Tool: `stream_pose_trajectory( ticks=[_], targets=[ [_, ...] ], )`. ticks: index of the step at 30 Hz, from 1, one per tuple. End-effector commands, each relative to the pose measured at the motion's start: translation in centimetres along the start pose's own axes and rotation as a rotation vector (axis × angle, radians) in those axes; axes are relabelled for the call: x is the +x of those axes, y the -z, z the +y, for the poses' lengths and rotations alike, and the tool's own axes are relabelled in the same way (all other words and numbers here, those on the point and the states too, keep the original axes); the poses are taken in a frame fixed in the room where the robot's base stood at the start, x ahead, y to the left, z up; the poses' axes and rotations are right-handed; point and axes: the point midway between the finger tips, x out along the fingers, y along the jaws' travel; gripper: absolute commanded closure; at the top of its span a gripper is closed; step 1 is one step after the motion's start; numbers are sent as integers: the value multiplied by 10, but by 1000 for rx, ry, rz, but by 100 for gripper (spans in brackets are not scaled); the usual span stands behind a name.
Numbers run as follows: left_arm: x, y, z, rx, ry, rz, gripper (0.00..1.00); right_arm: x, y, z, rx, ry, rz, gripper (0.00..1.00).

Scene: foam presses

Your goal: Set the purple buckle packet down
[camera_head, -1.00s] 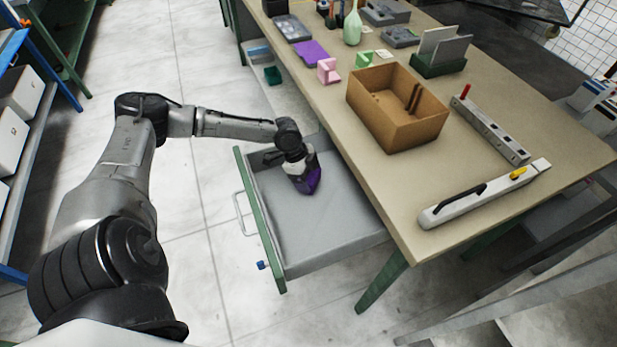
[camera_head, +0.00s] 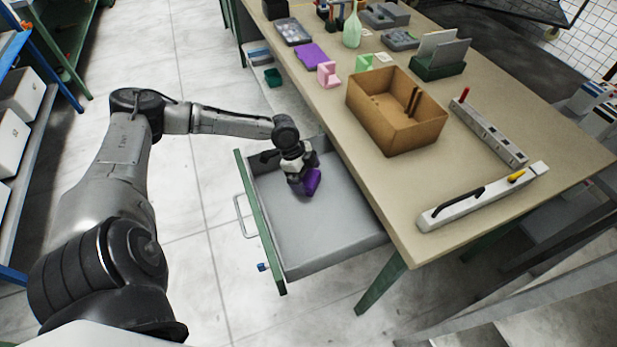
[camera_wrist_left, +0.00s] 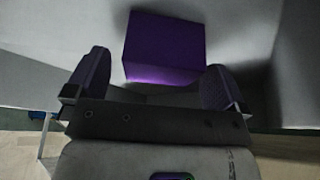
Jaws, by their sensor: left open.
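The purple buckle packet (camera_head: 312,182) is in the open grey drawer (camera_head: 325,235), towards its back left part in the head view. My left gripper (camera_head: 303,178) reaches down into the drawer right beside the packet. In the left wrist view the packet (camera_wrist_left: 165,48) is a purple block just beyond and between the two fingers of my left gripper (camera_wrist_left: 155,88). The fingers stand apart, with gaps at the packet's sides. Whether the packet's underside rests fully on the drawer floor is hidden. My right gripper is not in view.
The drawer's green front (camera_head: 262,225) has a handle and stands out from the tan workbench (camera_head: 440,185). A cardboard box (camera_head: 397,140), a long white tool (camera_head: 485,195) and a grey bar (camera_head: 490,132) lie on the bench. The drawer's front part is empty.

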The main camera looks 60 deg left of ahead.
Motion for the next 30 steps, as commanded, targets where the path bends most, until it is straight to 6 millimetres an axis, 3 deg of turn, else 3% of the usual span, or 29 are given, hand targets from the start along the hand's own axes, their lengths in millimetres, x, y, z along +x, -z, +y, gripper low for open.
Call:
stream_pose_trajectory(
  ticks=[1, 6, 15, 21, 30],
  targets=[
    [-14, 1, 0, 0, 1, -3, 0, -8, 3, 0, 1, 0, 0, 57],
    [-47, 1, 0, 0, 1, -3, 0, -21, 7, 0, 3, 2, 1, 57],
    [-90, 1, 0, 1, 1, -2, 0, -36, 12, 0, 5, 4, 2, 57],
    [-100, 0, 0, 1, 1, 0, 0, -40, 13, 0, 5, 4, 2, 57],
    [-102, 0, 0, 1, 1, 1, 0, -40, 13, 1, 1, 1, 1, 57]
  ],
)
